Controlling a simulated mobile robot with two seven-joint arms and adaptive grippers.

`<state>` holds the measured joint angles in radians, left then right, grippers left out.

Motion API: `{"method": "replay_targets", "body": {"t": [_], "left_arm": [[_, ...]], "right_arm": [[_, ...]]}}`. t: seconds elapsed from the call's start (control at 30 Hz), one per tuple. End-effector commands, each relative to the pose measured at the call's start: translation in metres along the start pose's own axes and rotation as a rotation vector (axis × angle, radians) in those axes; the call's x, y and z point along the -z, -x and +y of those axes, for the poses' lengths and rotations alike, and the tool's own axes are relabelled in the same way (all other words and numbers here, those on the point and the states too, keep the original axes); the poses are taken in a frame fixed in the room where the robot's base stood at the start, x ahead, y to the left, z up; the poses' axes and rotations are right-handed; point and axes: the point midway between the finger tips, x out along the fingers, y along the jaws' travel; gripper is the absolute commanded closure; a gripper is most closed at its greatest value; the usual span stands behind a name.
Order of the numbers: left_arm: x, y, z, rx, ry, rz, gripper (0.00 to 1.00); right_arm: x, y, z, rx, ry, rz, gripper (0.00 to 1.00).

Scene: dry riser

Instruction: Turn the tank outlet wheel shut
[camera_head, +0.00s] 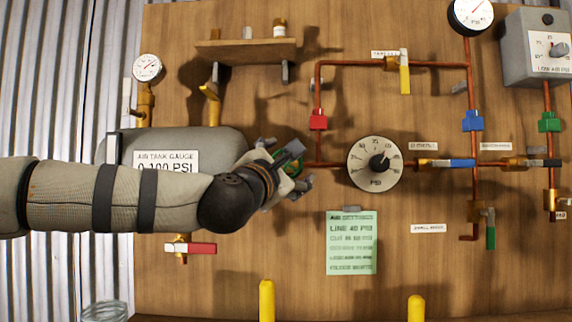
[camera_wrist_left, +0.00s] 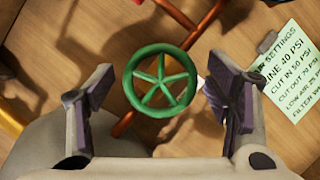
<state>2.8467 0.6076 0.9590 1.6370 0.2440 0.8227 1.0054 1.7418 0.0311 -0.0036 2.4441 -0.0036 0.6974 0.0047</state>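The tank outlet wheel is a green five-spoked handwheel (camera_wrist_left: 160,81) on the copper pipe. In the left wrist view it sits between the two fingers of my left gripper (camera_wrist_left: 163,97), with a gap visible on each side. In the head view only part of the green wheel (camera_head: 285,168) shows, mostly hidden behind my left gripper (camera_head: 299,167). The gripper is open around the wheel. The grey tank (camera_head: 213,141) lies behind my left arm. My right gripper does not show in either view.
A round PSI dial (camera_head: 374,163) is right of the wheel, with a green settings card (camera_head: 351,243) below. Pipes with red, blue and green fittings cover the right of the wooden board. A shelf (camera_head: 246,52) is above. Two yellow posts (camera_head: 267,300) stand at the front.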

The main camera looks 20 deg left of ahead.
Motion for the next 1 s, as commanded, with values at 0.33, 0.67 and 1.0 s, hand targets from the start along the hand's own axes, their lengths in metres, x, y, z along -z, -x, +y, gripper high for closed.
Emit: {"method": "replay_targets", "body": {"t": [0.33, 0.67, 1.0], "left_arm": [[0.000, 0.018, 0.001, 0.001, 0.001, -0.001, 0.27], [0.000, 0.102, 0.000, 0.002, 0.004, 0.000, 0.27], [0.000, 0.121, 0.000, 0.000, 0.000, 0.000, 0.27]], "right_arm": [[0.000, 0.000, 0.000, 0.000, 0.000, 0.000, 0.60], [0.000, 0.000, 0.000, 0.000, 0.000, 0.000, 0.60], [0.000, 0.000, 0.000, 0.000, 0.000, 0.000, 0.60]]}}
